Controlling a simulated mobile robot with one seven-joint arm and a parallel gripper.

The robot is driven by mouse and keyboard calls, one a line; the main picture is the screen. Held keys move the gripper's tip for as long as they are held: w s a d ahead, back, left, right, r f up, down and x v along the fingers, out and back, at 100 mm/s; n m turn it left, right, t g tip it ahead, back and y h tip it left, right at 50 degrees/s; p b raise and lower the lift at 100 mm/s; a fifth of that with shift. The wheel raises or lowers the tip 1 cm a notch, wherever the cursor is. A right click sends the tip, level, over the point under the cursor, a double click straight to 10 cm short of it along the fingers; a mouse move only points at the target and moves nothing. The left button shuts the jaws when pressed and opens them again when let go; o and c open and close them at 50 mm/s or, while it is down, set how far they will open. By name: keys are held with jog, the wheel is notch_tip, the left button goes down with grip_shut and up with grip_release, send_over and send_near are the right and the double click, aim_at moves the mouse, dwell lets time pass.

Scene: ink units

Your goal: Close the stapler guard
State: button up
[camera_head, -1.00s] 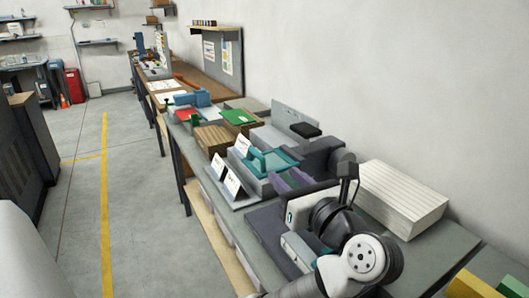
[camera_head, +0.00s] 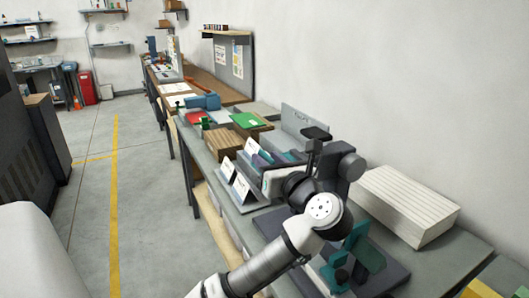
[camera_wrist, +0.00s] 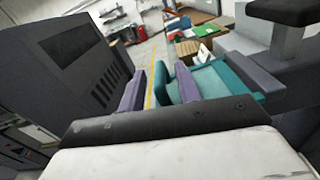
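A teal guard-like panel with a teal tray (camera_wrist: 222,82) shows in the wrist view, just ahead of and beside my right finger. I cannot tell whether they touch. In the head view this unit is mostly hidden behind my gripper (camera_head: 268,160), with a grey backboard (camera_head: 303,124) behind it. In the wrist view my gripper (camera_wrist: 160,88) has its two purple fingers apart, with nothing clearly held between them. A second teal unit (camera_head: 362,252) stands on a dark plate in front, partly behind my arm. I cannot read which unit is the stapler.
White label cards (camera_head: 241,187) stand at the bench's left edge. A ribbed white block (camera_head: 405,203) sits right of my arm. A green board (camera_head: 246,120) and wooden block (camera_head: 224,142) lie farther back. The floor aisle at left is clear.

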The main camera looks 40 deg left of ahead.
jog(key=shift+x, duration=1.2)
grip_shut()
